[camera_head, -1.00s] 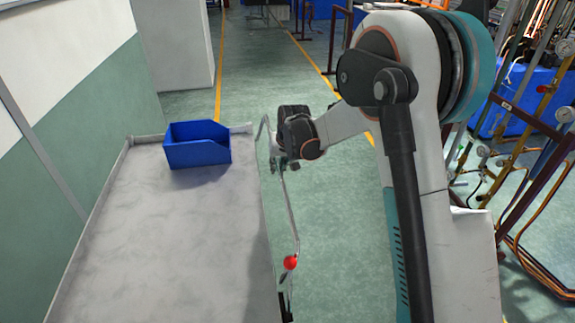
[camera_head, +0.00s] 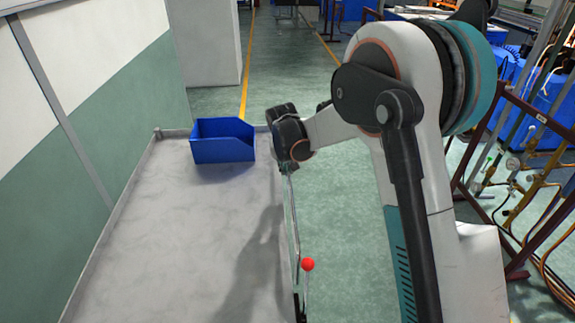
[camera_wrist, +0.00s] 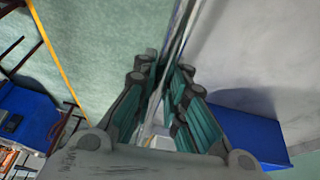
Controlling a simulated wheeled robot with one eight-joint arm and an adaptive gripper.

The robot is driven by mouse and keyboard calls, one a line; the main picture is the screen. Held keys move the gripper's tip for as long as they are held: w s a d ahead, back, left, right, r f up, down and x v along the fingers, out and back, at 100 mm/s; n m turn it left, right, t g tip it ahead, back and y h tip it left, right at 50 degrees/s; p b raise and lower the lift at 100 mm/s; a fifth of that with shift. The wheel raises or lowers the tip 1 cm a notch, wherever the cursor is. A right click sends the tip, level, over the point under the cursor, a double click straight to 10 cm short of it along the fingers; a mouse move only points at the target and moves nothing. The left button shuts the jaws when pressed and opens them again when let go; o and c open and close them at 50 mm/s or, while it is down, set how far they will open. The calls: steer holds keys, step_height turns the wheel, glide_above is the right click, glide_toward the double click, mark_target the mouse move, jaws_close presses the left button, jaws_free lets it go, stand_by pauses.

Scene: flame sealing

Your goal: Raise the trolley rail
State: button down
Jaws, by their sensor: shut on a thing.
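The trolley (camera_head: 215,255) has a grey top and stands at the left in the head view. Its rail (camera_head: 293,220) is a thin metal bar along the right edge, with a red knob (camera_head: 308,264) near its lower end. My gripper (camera_head: 287,140) is at the far part of the rail, beside the top's far right corner, and hides that part. In the wrist view, the rail (camera_wrist: 183,30) runs between the two fingers of my gripper (camera_wrist: 162,75), which are shut on it.
A blue open bin (camera_head: 222,148) stands at the trolley's far end, close left of my gripper. A green and white wall (camera_head: 130,120) lines the left side. Pipework and a rack (camera_head: 530,140) stand at the right.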

steer(key=shift+a, duration=0.1)
steer(key=c, duration=1.6)
jaws_free()
steer(key=shift+a, duration=0.1)
steer(key=v, duration=1.2)
